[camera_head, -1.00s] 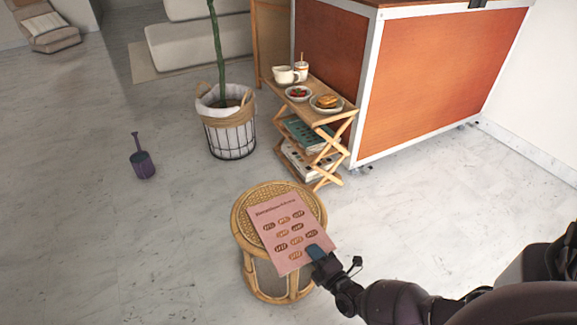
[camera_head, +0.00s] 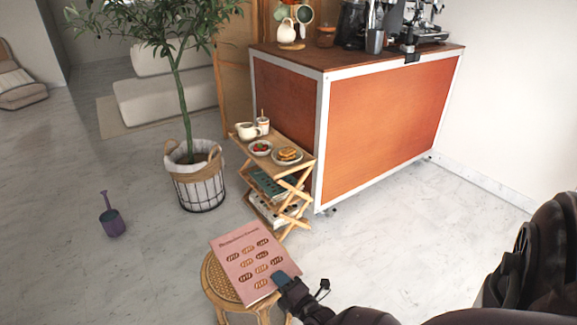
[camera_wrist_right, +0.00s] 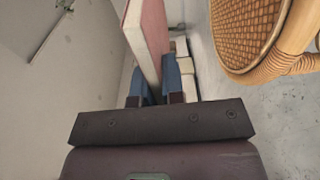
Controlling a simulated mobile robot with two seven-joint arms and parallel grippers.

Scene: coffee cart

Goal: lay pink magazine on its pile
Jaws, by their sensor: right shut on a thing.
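The pink magazine (camera_head: 248,258), with rows of pastry pictures on its cover, is held by its near right corner in my right gripper (camera_head: 284,283). It is above the round rattan stool (camera_head: 213,278) and covers part of its top. In the right wrist view, the blue fingers (camera_wrist_right: 156,85) are shut on the magazine (camera_wrist_right: 148,38), and the stool (camera_wrist_right: 250,30) is beside it, apart from it. On the rattan shelf's lower levels lie a pile with a dark green magazine (camera_head: 268,184) on the middle level and lighter magazines (camera_head: 273,209) below. My left gripper is out of view.
The shelf's top (camera_head: 290,167) holds a jug (camera_head: 247,131), a cup, a bowl of red fruit and a plate of food. An orange cart (camera_head: 385,120) stands close on its right, a potted plant (camera_head: 198,188) on its left. A purple watering can (camera_head: 112,222) is on open floor.

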